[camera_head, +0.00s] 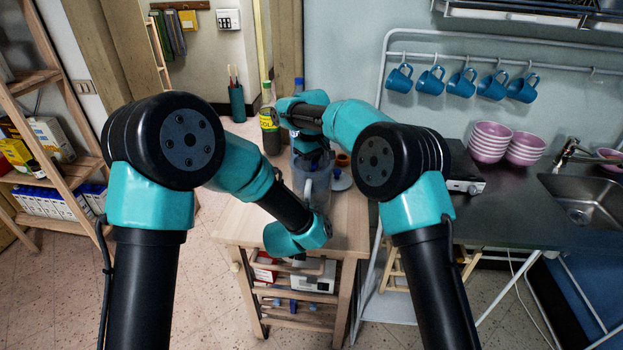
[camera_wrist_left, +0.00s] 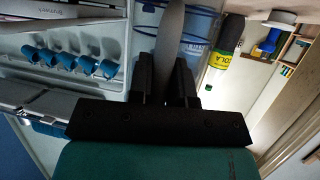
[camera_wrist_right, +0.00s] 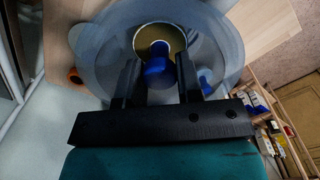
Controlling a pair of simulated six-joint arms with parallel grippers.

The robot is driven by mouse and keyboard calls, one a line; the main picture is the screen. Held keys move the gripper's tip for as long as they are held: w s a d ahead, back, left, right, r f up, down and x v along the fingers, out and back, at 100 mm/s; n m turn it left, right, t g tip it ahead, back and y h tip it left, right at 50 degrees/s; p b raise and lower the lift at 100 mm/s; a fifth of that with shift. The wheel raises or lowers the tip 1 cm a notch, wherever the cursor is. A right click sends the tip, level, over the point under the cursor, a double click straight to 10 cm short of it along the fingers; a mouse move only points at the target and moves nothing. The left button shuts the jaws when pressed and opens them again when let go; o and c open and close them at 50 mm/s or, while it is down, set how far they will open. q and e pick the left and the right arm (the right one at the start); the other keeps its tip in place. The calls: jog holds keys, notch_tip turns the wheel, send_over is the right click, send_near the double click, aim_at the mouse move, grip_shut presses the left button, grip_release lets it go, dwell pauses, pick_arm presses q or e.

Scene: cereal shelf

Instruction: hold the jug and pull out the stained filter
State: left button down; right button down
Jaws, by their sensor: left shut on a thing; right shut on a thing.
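A clear, bluish jug (camera_head: 320,182) stands on the small wooden table (camera_head: 235,222), partly hidden by my arms. In the right wrist view, I look down into its round mouth. The stained filter, with a yellowish-brown disc (camera_wrist_right: 171,35) and a blue knob (camera_wrist_right: 156,60), sits inside the jug. My right gripper (camera_wrist_right: 160,78) points down into the jug and is shut on the filter's blue knob. My left gripper (camera_wrist_left: 180,78) is shut on the grey jug handle (camera_wrist_left: 169,35) at the jug's side. In the head view my left fingers are mostly hidden by the wrist.
A cola bottle (camera_head: 270,138) stands behind the jug, with a blue-capped bottle (camera_head: 298,84) near it. The sink counter (camera_head: 510,205) is farther right. The table's front left is clear.

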jog(key=shift+r, duration=1.15)
jog(key=shift+r, duration=1.9)
pick_arm(q)
jog(key=c, duration=1)
grip_release()
jog(key=shift+o, duration=0.2)
jog(key=v, duration=1.2)
jog(key=shift+r, duration=0.1)
